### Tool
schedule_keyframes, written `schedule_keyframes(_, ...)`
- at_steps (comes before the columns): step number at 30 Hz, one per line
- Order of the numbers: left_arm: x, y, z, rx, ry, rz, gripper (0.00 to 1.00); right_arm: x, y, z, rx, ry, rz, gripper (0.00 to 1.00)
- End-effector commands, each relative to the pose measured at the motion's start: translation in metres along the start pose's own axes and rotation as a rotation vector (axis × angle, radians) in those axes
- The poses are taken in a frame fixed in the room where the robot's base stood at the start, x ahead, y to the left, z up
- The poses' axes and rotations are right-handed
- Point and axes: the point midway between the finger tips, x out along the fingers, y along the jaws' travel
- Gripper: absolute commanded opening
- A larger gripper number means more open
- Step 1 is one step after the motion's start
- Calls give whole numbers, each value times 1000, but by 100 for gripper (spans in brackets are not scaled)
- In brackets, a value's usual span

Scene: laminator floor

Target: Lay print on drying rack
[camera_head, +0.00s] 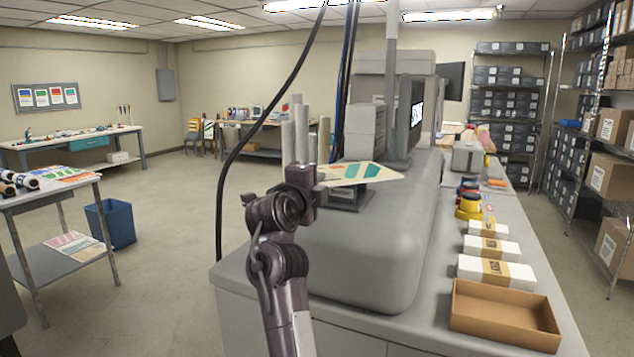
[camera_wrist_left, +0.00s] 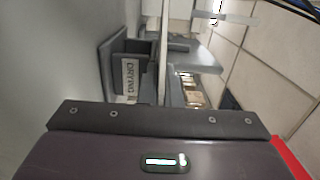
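The print (camera_head: 358,173) is a pale sheet with green and orange patches. It lies roughly level in the head view, one edge at my left gripper (camera_head: 320,188). My left gripper is shut on that edge; its fingertips are hard to make out. In the left wrist view the print (camera_wrist_left: 163,50) shows nearly edge-on as a thin pale strip. The drying rack (camera_head: 350,197) is a dark grey stand on the grey machine, partly hidden beneath the print. Its label, reading "DRYING", shows on the rack in the left wrist view (camera_wrist_left: 130,75). I cannot tell whether print and rack touch. My right gripper is out of view.
The rounded grey machine (camera_head: 385,240) fills the middle.

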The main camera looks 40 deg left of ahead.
Motion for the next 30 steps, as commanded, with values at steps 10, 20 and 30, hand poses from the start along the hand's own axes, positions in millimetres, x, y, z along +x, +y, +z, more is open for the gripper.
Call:
schedule_keyframes(10, 0, 3, 0, 0, 0, 1, 26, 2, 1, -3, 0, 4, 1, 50)
schedule_keyframes(20, -6, 2, 0, 2, 0, 1, 26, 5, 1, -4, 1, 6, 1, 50)
schedule_keyframes(30, -76, 5, 1, 3, -3, -2, 26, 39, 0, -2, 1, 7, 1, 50)
